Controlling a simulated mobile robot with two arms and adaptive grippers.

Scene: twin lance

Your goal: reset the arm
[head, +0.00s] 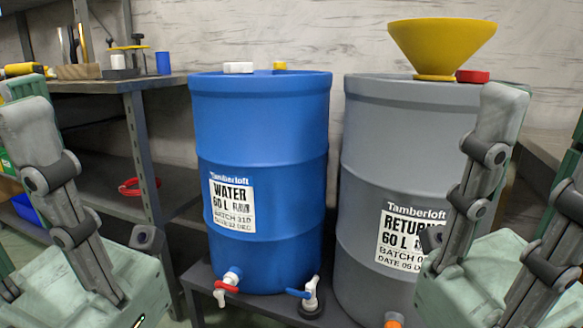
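My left gripper (30,125) is at the left edge, with one jointed grey finger pointing up in front of the shelves. Its other finger is mostly cut off by the frame, so its opening cannot be judged. My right gripper (545,115) is at the right edge, its fingers pointing up and standing apart, with nothing seen between them. Its near finger overlaps the grey drum (385,150), and its outer finger is partly cut off. Both grippers have pale green bodies low in the picture.
A blue water drum (262,135) stands on a dark stand (200,278), with red-handled (226,287) and blue-handled (300,294) taps. A yellow funnel (442,45) and red cap (473,76) sit on the grey drum. Dark shelves (112,86) hold tools at left.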

